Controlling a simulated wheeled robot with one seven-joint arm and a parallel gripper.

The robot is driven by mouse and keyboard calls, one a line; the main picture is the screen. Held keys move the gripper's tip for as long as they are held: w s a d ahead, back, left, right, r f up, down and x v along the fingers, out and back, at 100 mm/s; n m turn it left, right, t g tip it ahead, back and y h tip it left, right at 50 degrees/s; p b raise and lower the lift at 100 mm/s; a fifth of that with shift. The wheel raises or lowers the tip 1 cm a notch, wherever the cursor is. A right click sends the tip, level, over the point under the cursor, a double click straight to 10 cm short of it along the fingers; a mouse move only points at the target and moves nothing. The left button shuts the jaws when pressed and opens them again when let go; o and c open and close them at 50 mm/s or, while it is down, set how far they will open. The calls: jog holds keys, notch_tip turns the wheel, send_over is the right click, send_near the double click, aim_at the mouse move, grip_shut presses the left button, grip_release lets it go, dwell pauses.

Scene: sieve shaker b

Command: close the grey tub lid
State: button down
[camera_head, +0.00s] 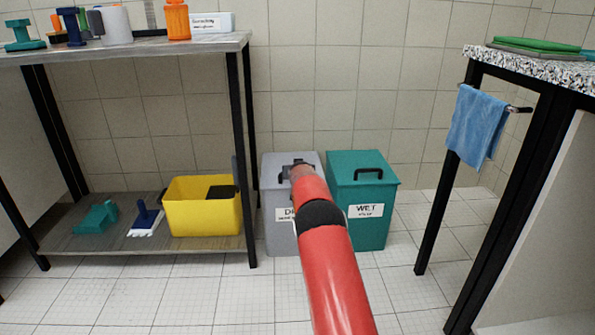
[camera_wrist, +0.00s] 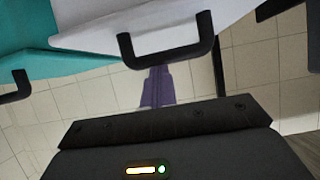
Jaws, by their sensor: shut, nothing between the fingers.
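The grey tub (camera_head: 279,225) stands on the floor, its front label partly covered by my red arm. Its grey lid (camera_head: 272,172) shows at the top, partly hidden by my arm; I cannot tell whether it is fully down. In the wrist view the pale grey lid (camera_wrist: 90,36) fills the upper middle, with its black handle (camera_wrist: 205,45). My gripper (camera_wrist: 158,72) is shut and empty, its dark purple fingers pointing toward the lid close by the handle. I cannot tell whether they touch it. In the head view my arm hides the fingertips.
The teal tub (camera_head: 370,225) stands close to the right, its lid looking flat. A shelf unit (camera_head: 238,110) on the left holds a yellow bucket (camera_head: 203,215) low down. A blue towel (camera_head: 476,127) hangs on the counter at right. Tiled floor in front is clear.

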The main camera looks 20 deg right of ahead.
jog(key=f, duration=0.3)
jog(key=shift+s+a+g, duration=0.1)
jog(key=shift+s+g, duration=0.2)
notch_tip(320, 180, up, 6)
jog(key=s+a+f, duration=0.2)
jog(key=s+f, duration=0.2)
jog(key=s, duration=0.4)
jog(key=s+a+r+n+g+y+p, duration=0.1)
jog(key=s+a+r+p, duration=0.3)
jog(key=s+r, duration=0.7)
jog(key=s+a+r+g+y+p, duration=0.1)
jog(key=s+a+r+p, duration=0.1)
jog(key=s+a+r, duration=0.75)
jog(key=s+a+r+n+g+p, duration=0.1)
jog(key=s+a+r+g+p, duration=0.1)
jog(key=s, duration=1.4)
jog(key=s+a+r+n+g+y+p, duration=0.1)
jog(key=s+a+r+g+p, duration=0.1)
jog(key=s, duration=1.5)
jog(key=shift+s, duration=0.3)
